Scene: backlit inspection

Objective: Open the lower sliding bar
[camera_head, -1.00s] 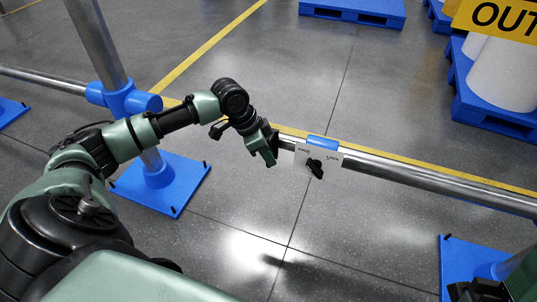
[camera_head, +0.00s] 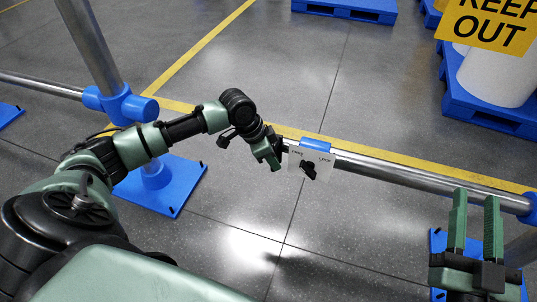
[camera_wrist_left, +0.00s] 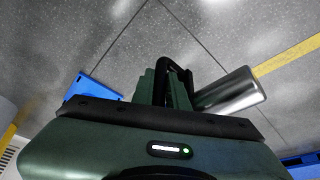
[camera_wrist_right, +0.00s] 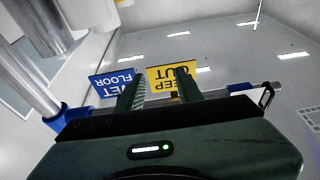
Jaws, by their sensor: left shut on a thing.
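The lower bar (camera_head: 390,172) is a silver tube running low across the head view. It passes through a blue clip with a white lettered plate (camera_head: 325,160) that carries a black latch knob (camera_head: 309,171). My left gripper (camera_head: 272,158) is at the bar just left of the plate, shut on a black handle (camera_wrist_left: 180,72). The left wrist view shows the handle between the fingers, with the silver tube (camera_wrist_left: 235,90) beside it. My right gripper (camera_head: 475,195) is open and empty, in front of the bar's right end. Its fingers (camera_wrist_right: 160,82) also stand apart in the right wrist view.
A post with a blue joint (camera_head: 122,104) and blue base plate (camera_head: 185,188) stands at left. A blue fitting (camera_head: 530,207) holds the bar's right end. A yellow sign (camera_head: 490,25) and blue pallets (camera_head: 345,8) lie beyond. Floor around the plate is clear.

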